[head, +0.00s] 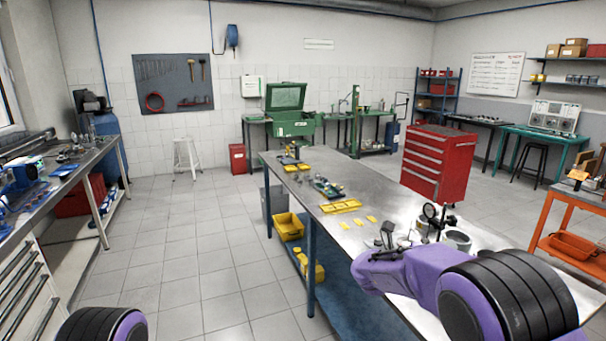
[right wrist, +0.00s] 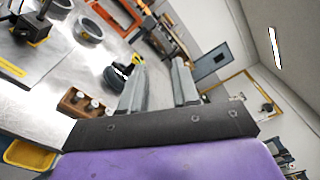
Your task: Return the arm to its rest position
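My right arm (head: 420,275) reaches in from the lower right of the head view, purple with black ribbed joints, over the near end of the steel workbench (head: 300,207). In the right wrist view my right gripper (right wrist: 158,64) has its two grey fingers apart with nothing held between them. It is tilted, and the bench top is to its left. Only a black and purple joint of my left arm (head: 102,325) shows at the bottom left; the left gripper is out of view.
A dial gauge stand (head: 430,215) and a metal ring (head: 458,240) stand on the bench close to my right arm. Yellow trays (head: 341,206) lie farther along it. A red tool cabinet (head: 438,163) and an orange cart (head: 570,225) stand right. Floor left of the bench is clear.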

